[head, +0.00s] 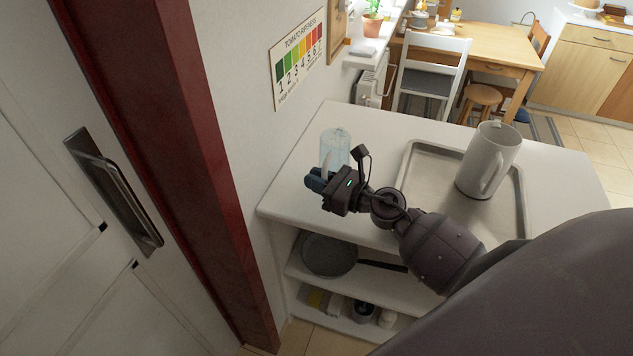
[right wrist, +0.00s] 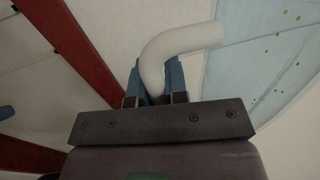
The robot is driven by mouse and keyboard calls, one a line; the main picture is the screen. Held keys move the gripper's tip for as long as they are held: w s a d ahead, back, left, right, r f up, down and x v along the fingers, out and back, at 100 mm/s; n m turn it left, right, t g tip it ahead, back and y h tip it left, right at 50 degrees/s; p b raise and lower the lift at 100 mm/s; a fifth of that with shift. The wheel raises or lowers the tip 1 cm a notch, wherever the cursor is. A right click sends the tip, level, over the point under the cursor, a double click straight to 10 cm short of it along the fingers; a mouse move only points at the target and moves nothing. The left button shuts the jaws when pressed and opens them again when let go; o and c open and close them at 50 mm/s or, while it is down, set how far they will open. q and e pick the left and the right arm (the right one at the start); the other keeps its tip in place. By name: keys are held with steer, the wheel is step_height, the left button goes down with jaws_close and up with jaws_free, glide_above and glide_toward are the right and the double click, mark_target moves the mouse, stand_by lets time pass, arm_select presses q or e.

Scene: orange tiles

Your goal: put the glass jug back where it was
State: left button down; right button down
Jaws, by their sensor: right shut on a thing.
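The glass jug (head: 336,146) is clear and pale blue, at the left end of the white counter (head: 305,190). My right gripper (head: 319,178) is in front of it with blue fingers shut on its handle. In the right wrist view the pale curved handle (right wrist: 185,43) runs between the two fingers (right wrist: 153,82). The jug's bluish body with small yellow specks (right wrist: 268,75) fills the right of that view. The jug looks about upright. The gripper hides its lower part, so I cannot tell whether it touches the counter. My left gripper is not in view.
A metal tray (head: 415,165) bearing a white pitcher (head: 489,160) lies to the right on the counter. A wall with a tomato ripeness chart (head: 298,58) borders the left. A pan (head: 329,255) sits on the shelf below. Counter between jug and tray is clear.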

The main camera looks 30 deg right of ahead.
steer(key=shift+f, duration=0.1)
steer(key=c, duration=1.2)
jaws_free()
steer(key=shift+o, duration=0.3)
